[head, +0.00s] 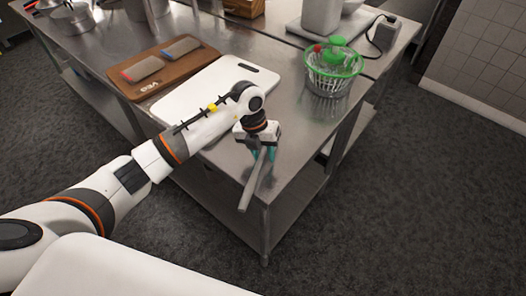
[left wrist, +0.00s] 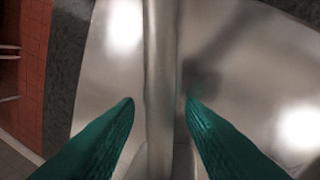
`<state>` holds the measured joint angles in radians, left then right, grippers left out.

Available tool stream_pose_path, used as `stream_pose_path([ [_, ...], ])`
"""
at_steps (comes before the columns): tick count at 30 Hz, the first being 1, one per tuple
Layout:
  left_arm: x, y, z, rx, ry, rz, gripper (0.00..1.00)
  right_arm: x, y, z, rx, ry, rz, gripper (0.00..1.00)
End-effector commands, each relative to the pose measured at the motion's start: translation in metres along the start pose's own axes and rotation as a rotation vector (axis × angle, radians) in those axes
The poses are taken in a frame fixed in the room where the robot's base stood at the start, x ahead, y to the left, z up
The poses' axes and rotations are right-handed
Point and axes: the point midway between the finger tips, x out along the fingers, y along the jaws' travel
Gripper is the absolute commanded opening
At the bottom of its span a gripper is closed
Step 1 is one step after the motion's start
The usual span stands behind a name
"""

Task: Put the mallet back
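A grey metal bar, which looks like the mallet's handle (head: 247,191), lies at the near corner of the steel table. Its lower end points toward me; its other end is hidden under my left gripper (head: 261,155), and I cannot make out the mallet's head. In the left wrist view the bar (left wrist: 160,75) runs upright between the teal fingers of my left gripper (left wrist: 160,103). A narrow gap shows on each side of the bar, so the fingers look open around it. My right gripper is not in view.
On the steel table (head: 215,166) are a white cutting board (head: 190,103), a brown board (head: 125,87) with two grey blocks, and a green salad spinner (head: 333,70). A scale-like appliance (head: 322,18) stands farther back. Dark floor lies beyond the table edges.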

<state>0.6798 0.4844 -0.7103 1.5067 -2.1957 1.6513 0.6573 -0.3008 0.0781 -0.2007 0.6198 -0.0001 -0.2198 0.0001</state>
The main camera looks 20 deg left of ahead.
Motion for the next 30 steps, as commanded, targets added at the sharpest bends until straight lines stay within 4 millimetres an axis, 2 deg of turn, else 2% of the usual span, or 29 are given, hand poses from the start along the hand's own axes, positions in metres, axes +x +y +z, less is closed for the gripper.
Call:
stream_pose_path([
  [5,-0.021,-0.001,-0.002,0.002,0.006,0.000,0.36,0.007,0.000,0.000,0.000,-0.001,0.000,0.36],
  [12,-0.072,0.000,-0.001,0.002,0.006,0.000,0.36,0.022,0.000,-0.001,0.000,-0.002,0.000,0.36],
  [18,-0.106,0.000,-0.001,0.001,0.004,0.000,0.36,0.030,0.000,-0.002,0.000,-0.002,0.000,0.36],
  [24,-0.120,0.000,0.000,0.000,0.001,0.000,0.36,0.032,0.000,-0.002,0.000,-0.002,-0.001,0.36],
  [30,-0.121,0.000,0.000,0.000,0.000,0.000,0.36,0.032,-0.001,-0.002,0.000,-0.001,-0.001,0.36],
])
